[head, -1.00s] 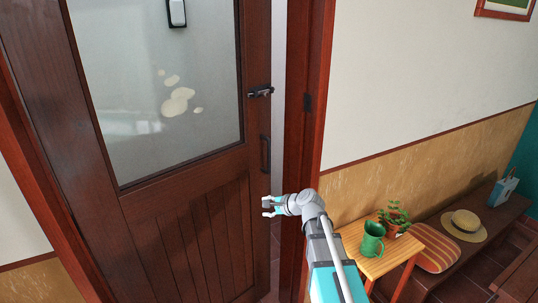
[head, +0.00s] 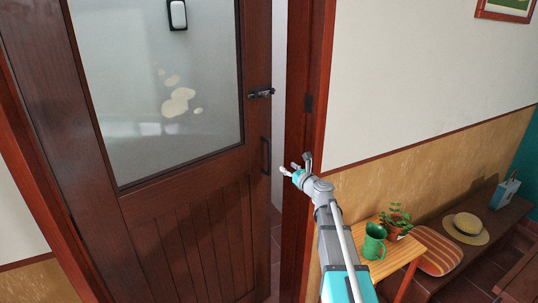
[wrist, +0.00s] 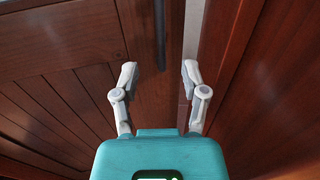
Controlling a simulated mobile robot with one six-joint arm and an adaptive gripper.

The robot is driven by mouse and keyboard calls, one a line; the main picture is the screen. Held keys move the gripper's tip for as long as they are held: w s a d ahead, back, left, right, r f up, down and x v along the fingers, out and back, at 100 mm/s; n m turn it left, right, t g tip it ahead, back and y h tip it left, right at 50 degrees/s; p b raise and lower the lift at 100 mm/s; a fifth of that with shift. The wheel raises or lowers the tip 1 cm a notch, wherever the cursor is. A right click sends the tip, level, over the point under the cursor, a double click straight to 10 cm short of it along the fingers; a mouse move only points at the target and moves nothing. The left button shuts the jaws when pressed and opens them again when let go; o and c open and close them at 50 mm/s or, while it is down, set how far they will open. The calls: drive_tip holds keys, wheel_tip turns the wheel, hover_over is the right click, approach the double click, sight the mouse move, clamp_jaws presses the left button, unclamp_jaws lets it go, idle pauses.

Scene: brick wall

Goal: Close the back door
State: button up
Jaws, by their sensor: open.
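The back door (head: 160,205) is dark brown wood with a frosted glass pane. It stands slightly ajar, with a narrow gap between its right edge and the door frame (head: 318,90). A dark latch (head: 261,93) sits on its right edge, and a dark vertical pull handle (head: 265,155) is below it. My gripper (head: 295,165) is open and empty, right of the handle and in front of the gap and frame. In the wrist view, my gripper (wrist: 160,80) has its fingers spread, with the handle (wrist: 160,35) beyond and between them. I cannot tell any contact.
A small orange table (head: 405,245) with a green jug (head: 374,241) and a potted plant (head: 396,222) stands right of the door, close to my arm. A bench (head: 500,220) with a straw hat (head: 465,228) runs along the wall.

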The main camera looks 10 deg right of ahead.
sight(270, 153)
drive_tip(key=shift+w, duration=0.1)
drive_tip(key=x, duration=1.3)
drive_tip(key=shift+w+a, duration=0.15)
drive_tip(key=shift+w, duration=0.15)
drive_tip(key=shift+c, duration=0.3)
clamp_jaws()
drive_tip(key=shift+s, duration=0.1)
